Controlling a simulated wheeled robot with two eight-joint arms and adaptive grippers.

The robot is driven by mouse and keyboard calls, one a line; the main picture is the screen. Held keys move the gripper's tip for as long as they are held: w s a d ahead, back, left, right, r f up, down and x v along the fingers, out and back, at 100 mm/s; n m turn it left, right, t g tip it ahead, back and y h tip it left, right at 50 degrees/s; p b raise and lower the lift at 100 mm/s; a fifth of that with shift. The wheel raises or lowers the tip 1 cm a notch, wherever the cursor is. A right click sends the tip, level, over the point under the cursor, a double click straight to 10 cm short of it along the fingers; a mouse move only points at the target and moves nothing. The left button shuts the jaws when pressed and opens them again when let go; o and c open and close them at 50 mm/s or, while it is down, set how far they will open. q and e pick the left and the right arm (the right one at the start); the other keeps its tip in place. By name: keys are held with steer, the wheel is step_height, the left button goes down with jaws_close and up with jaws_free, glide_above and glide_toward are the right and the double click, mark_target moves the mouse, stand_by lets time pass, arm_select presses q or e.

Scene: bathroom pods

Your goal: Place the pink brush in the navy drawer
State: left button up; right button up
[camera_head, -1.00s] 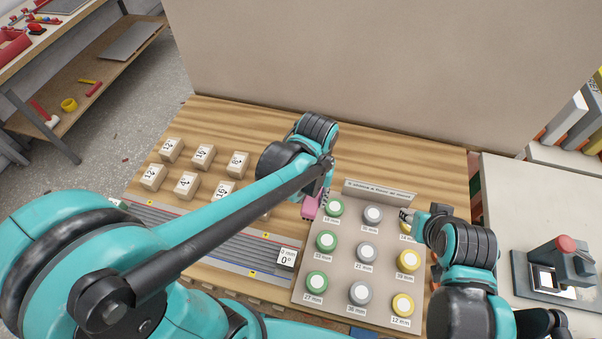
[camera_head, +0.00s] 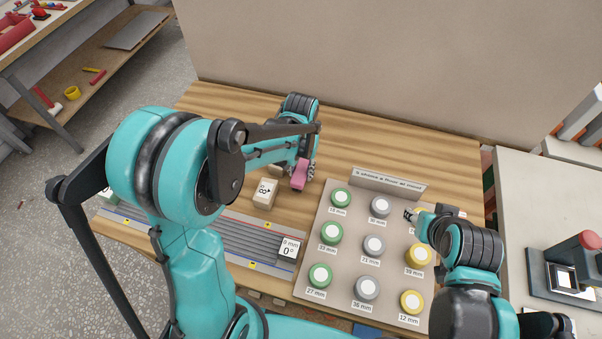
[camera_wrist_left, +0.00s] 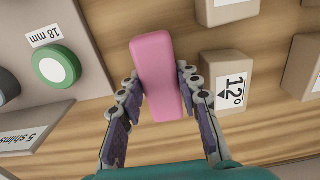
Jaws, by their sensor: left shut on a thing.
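A plain pink block (camera_head: 300,176) is in my left gripper (camera_head: 304,168), above the wooden bench between the numbered blocks and the disc board. It shows no bristles, so I cannot tell that it is a brush. In the left wrist view the pink block (camera_wrist_left: 158,75) stands between the two fingers of the left gripper (camera_wrist_left: 160,88), which are shut on its sides. My right gripper (camera_head: 408,215) is over the board's right side; its fingers are too small to read. I see no clear navy drawer; a small blue patch (camera_head: 366,330) shows at the bench's front edge.
A board (camera_head: 349,207) bears several green, grey and yellow discs. A wooden block (camera_head: 265,194) stands left of the pink block; my left arm hides others. A grey ruled plate (camera_head: 250,240) lies in front. A tall panel (camera_head: 380,60) closes the back. Bench behind the board is clear.

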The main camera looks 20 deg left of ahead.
arm_select(q)
steer(key=shift+f, duration=0.3)
steer(key=shift+f, duration=0.2)
steer(key=o, duration=1.2)
steer(key=shift+r, duration=0.1)
steer(key=shift+r, duration=0.1)
